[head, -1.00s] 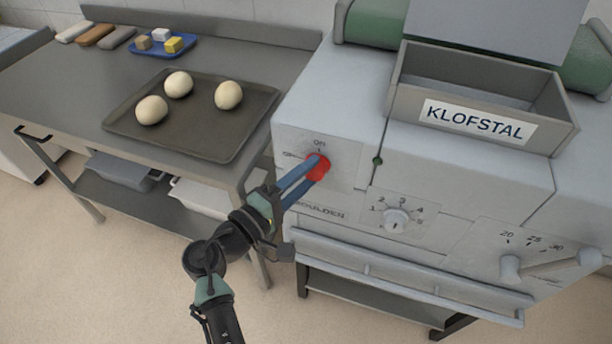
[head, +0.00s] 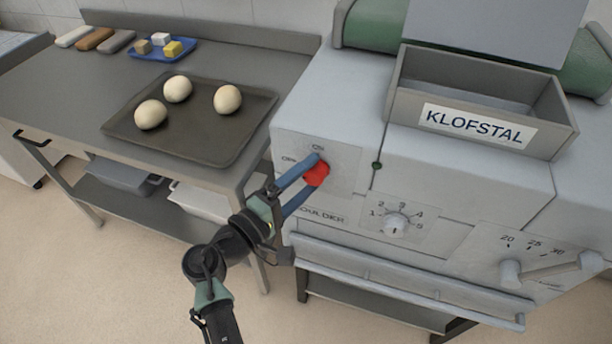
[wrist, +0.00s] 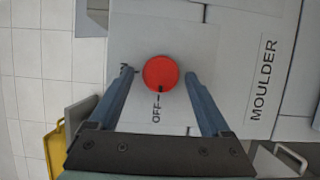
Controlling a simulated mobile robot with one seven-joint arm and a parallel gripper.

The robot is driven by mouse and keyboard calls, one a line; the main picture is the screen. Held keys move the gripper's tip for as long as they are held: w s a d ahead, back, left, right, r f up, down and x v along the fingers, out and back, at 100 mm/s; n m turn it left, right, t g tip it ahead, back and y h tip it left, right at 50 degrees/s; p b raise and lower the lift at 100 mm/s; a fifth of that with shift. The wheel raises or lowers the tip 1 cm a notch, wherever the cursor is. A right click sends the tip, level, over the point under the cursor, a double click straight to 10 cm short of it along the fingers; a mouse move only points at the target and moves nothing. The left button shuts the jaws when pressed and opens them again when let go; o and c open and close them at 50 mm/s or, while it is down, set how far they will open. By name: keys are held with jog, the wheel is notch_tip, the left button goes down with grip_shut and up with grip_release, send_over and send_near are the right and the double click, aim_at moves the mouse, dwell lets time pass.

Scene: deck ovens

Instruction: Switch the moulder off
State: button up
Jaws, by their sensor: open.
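The moulder (head: 345,110) is the large grey machine at right. Its red round switch knob (head: 316,174) sits on a plate on the front's left side, with ON above it and OFF to its left. In the wrist view the knob (wrist: 160,70) has a dark pointer mark facing the OFF label (wrist: 156,110). My gripper (wrist: 158,76) is open, its blue fingers on either side of the knob, with a visible gap on both sides. In the head view the fingers partly cover the knob.
A numbered dial (head: 396,224) and a lever (head: 550,268) are on the moulder's front, right of the knob. A small dark green lamp (head: 376,166) is near the switch plate. A steel table (head: 60,110) at left holds a tray (head: 222,148) with three dough balls.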

jog(key=b+v, duration=0.1)
jog(key=v, duration=1.2)
jog(key=shift+d, duration=0.1)
